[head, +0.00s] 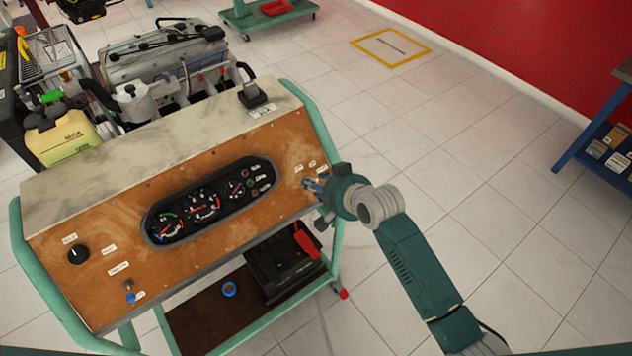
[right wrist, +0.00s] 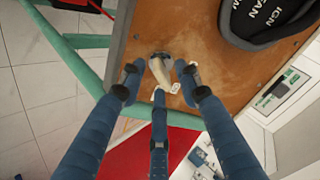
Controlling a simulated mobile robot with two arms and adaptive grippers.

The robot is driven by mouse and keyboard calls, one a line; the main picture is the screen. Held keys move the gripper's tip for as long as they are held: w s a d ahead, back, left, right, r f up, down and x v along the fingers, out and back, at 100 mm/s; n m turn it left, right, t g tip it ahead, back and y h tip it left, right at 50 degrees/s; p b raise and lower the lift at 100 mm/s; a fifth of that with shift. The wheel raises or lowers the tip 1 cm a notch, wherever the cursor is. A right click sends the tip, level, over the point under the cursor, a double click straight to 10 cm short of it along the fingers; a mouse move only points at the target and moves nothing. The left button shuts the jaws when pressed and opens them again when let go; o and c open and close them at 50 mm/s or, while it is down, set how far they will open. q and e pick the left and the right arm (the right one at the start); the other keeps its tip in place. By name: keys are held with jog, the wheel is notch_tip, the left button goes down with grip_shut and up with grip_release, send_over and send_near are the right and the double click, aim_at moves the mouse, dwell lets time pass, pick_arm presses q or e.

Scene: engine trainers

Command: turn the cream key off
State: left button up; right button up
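The cream key (right wrist: 161,70) sticks out of the wooden panel of the engine trainer, with a dark metal collar at its base in the right wrist view. My right gripper (right wrist: 160,82) has its blue fingers spread around the key, with gaps on the left and right sides. Its third finger lies just below the key; I cannot tell whether it touches. In the head view my right gripper (head: 314,184) is at the right end of the panel (head: 110,235) and largely hides the key. My left gripper is not in view.
A black gauge cluster (head: 210,201) sits left of the gripper. A black knob (head: 78,254) and a blue-tipped switch (head: 130,297) are at the panel's left. Small white labels surround the key area. A teal frame rail (head: 325,140) runs along the right edge; open floor lies beyond.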

jog(key=shift+x, duration=0.75)
grip_shut()
jog(key=shift+n, duration=0.3)
jog(key=n+p, duration=0.1)
jog(key=n, duration=0.2)
jog(key=shift+n, duration=0.3)
jog(key=shift+w+r+n+y, duration=0.1)
jog(key=shift+n+y, duration=0.2)
jog(key=shift+n, duration=1.6)
